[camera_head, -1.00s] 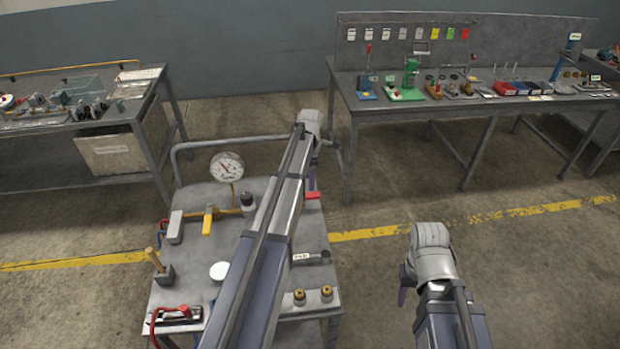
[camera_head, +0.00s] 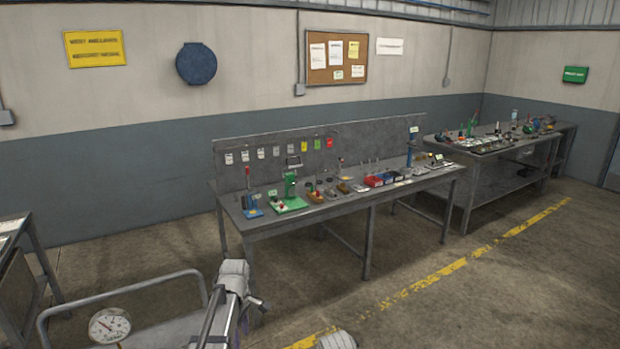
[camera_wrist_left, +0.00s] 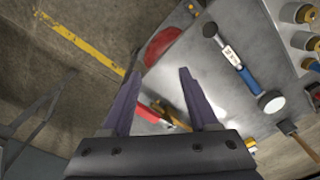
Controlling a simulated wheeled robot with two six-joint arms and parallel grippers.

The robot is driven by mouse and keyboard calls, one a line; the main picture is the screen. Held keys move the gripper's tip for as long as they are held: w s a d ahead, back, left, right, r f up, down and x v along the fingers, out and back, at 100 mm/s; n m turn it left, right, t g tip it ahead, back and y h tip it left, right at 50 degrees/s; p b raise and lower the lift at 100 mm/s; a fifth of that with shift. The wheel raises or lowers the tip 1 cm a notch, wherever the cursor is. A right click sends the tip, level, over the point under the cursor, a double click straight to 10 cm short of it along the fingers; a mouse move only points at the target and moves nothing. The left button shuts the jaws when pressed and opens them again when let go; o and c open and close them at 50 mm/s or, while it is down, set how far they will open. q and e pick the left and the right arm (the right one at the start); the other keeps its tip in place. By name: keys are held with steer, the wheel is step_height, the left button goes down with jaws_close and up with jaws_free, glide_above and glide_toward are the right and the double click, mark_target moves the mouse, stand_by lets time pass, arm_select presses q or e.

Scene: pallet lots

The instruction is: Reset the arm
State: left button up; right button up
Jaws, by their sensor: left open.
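In the wrist view my left gripper (camera_wrist_left: 160,72) is open, its two dark purple fingers spread apart. It hangs above the grey cart top (camera_wrist_left: 222,108), and no object is held between the fingers. A red-handled item and an orange piece show beyond the fingers; I cannot tell whether they touch. In the head view my left arm rises from the bottom edge, with its light grey wrist beside the cart's rail. Only a small light grey part of my right arm shows at the bottom edge; its gripper is out of view.
A tool with a blue handle (camera_wrist_left: 248,80) and brass fittings (camera_wrist_left: 297,14) lie on the cart. A dial gauge (camera_head: 109,325) stands by the cart rail (camera_head: 125,284). A long workbench (camera_head: 330,213) with several tools stands ahead, another (camera_head: 497,146) behind right. Floor at right is clear.

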arm_select(q)
steer(key=s+d+m, duration=0.7)
steer(key=s+m, duration=0.2)
steer(key=s, duration=0.2)
steer(key=s+d+m, duration=0.8)
steer(key=s+m, duration=0.2)
steer(key=shift+s+m+y, duration=0.3)
steer(key=shift+s+y, duration=0.1)
steer(key=shift+r, duration=0.1)
